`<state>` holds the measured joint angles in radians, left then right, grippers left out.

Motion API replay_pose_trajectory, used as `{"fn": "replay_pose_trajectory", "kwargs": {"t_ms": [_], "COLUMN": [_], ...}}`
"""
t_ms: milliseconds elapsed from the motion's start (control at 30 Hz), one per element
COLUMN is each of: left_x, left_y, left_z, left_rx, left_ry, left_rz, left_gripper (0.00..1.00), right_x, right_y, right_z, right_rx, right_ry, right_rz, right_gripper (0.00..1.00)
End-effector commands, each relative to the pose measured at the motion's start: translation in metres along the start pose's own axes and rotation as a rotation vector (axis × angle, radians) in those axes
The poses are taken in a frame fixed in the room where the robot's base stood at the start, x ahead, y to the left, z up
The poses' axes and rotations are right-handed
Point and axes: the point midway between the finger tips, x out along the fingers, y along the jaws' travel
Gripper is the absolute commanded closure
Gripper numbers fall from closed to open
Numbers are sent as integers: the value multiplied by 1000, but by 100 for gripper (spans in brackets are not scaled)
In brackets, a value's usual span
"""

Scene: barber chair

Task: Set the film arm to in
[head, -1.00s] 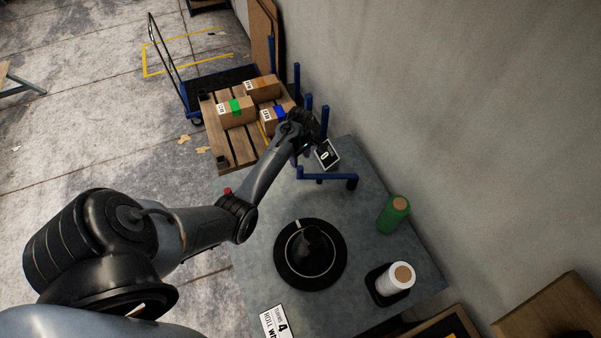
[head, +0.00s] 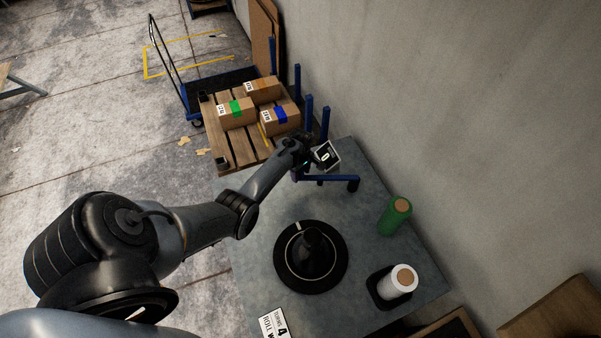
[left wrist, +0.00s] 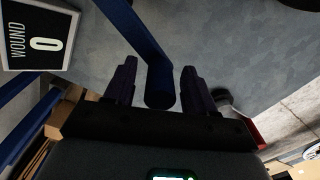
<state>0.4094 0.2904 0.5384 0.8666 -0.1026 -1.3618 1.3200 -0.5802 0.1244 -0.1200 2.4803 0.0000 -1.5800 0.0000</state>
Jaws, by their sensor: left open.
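The film arm, a blue bar (head: 328,179), reaches across the back of the grey table (head: 235,215) in the head view. In the left wrist view, the blue bar (left wrist: 143,40) runs down from the top, and its rounded end lies between my left gripper's fingers (left wrist: 158,75). The fingers are apart, with gaps visible on both sides of the bar. In the head view, my left gripper (head: 300,160) is at the bar's left end, its fingertips largely hidden. My right gripper is not in view.
A counter sign (left wrist: 38,38) reads "WOUND 0". A black turntable (head: 338,270), green roll (head: 395,217) and white roll (head: 399,284) stand on the table. Blue posts (head: 309,115) rise behind the bar. Boxes on a pallet (head: 240,154) lie beyond. A wall borders the right.

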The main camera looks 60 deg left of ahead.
Motion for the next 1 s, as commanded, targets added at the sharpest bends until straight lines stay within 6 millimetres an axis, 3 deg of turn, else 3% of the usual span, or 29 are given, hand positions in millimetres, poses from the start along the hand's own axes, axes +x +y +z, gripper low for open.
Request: {"fn": "replay_pose_trajectory", "kwargs": {"t_ms": [67, 433, 767, 1000], "left_x": [0, 0, -2, -6], "left_y": [0, 0, -2, -15], "left_z": [0, 0, 2, 18], "left_rx": [0, 0, -8, -94], "left_ry": [0, 0, -1, -2], "left_rz": [0, 0, -1, -3], "left_gripper": [45, 100, 100, 100], "right_x": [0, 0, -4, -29], "right_y": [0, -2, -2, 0], "right_z": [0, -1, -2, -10], "right_rx": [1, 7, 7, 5], "right_ry": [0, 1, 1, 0], "right_rz": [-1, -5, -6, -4], "right_gripper": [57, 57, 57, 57]}}
